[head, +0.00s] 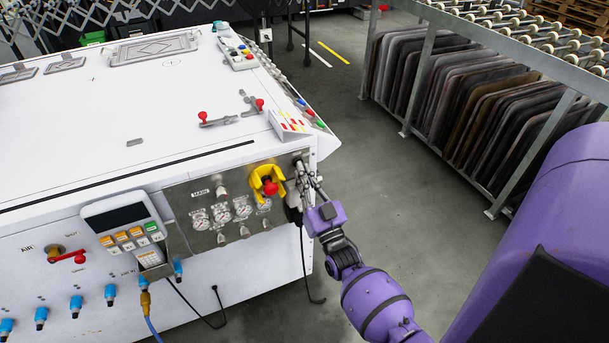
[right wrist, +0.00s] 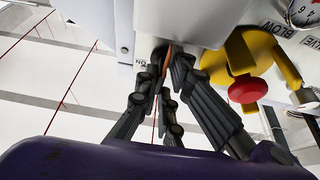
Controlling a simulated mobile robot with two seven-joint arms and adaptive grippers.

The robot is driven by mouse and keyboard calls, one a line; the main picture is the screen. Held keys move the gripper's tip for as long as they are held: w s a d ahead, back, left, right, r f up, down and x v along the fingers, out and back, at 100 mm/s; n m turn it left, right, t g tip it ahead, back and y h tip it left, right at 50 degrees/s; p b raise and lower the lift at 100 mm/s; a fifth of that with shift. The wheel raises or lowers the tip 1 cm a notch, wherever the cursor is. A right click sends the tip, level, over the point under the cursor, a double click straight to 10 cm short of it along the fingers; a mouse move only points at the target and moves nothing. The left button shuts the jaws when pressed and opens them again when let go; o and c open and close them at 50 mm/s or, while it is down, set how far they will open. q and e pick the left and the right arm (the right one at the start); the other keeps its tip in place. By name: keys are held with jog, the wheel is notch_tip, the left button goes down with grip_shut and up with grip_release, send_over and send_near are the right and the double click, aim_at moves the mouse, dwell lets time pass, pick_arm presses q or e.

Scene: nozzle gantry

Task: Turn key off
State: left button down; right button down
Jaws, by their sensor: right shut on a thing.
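The key is mostly hidden between the fingers of my right gripper (head: 305,180); in the right wrist view only a thin orange-brown edge (right wrist: 156,78) shows there. My right gripper is at the right end of the grey control panel (head: 208,193). In the right wrist view its dark fingers (right wrist: 166,66) are closed around the key, close against the panel. An ON label (right wrist: 140,63) shows upside down beside the fingertips. I cannot tell which way the key points. My left gripper is not in view.
A red emergency button (head: 269,188) with a yellow guard sits just left of the gripper; it shows close by in the right wrist view (right wrist: 247,90). Gauges (head: 221,213) and a handheld keypad (head: 124,222) are farther left. A cable (head: 303,265) hangs below.

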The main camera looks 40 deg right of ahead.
jog(key=c, duration=1.9)
grip_release()
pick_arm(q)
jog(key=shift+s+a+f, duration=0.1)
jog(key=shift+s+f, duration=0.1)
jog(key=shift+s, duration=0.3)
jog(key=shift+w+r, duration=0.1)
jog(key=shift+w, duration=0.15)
pick_arm(e)
jog(key=v, duration=1.2)
jog(key=shift+f, duration=0.15)
